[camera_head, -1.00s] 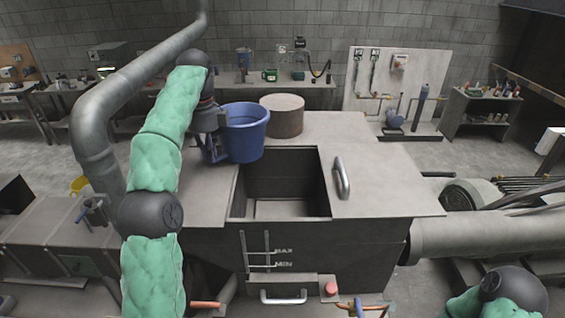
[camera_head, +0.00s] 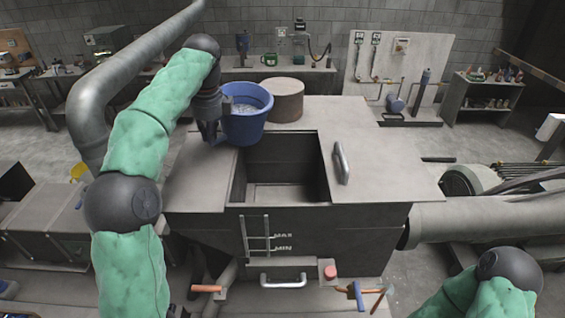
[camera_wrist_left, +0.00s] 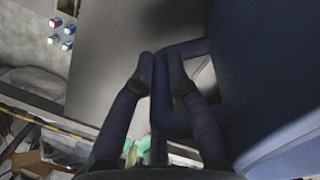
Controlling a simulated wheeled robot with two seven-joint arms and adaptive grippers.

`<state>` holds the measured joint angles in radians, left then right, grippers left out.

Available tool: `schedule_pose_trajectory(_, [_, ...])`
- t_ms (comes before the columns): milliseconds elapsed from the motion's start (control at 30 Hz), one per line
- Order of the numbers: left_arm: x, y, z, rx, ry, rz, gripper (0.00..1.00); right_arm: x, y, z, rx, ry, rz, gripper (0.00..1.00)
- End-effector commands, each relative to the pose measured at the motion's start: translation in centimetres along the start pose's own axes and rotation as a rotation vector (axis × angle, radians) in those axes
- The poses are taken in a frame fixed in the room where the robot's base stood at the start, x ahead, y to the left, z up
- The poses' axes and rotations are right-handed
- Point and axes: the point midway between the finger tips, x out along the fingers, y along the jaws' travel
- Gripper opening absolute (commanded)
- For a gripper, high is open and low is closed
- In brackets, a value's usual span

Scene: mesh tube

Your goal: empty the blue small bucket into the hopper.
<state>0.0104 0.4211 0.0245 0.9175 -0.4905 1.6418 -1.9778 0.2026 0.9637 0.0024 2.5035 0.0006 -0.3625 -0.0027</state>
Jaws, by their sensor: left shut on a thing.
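The blue bucket (camera_head: 246,127) is upright at the back left of the hopper opening, with something pale showing inside it. My left gripper (camera_head: 212,132) is shut on the bucket's handle at its left side. In the left wrist view the fingers (camera_wrist_left: 162,75) close around the dark blue handle (camera_wrist_left: 185,50), beside the bucket wall (camera_wrist_left: 270,60). The hopper (camera_head: 283,172) is a grey box with a dark, square open mouth in front of the bucket. My right arm shows at the lower right; its gripper is out of frame.
A brown cylinder (camera_head: 286,100) stands on the hopper top just right of the bucket. A metal handle (camera_head: 341,162) lies on the lid right of the opening. A thick grey pipe (camera_head: 100,95) rises at the left. Hammers (camera_head: 362,294) lie at the front.

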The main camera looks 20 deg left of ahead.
Motion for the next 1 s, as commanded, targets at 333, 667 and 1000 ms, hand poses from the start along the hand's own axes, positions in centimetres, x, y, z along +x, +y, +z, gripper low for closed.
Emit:
schedule_pose_trajectory(333, [-1.8, 0.2, -0.9, 0.005, -0.224, -0.046, 0.00, -0.1, 0.0, 0.0, 0.000, 0.000, 0.000, 0.40])
schedule_pose_trajectory(667, [-2.0, 0.3, -2.2, 0.002, -0.413, -0.086, 0.00, -0.2, -0.1, 0.0, 0.000, 0.000, 0.000, 0.40])
schedule_pose_trajectory(1000, [-2.2, 0.4, -2.5, -0.005, -0.508, -0.107, 0.00, -0.3, -0.1, 0.0, 0.000, 0.000, 0.000, 0.40])
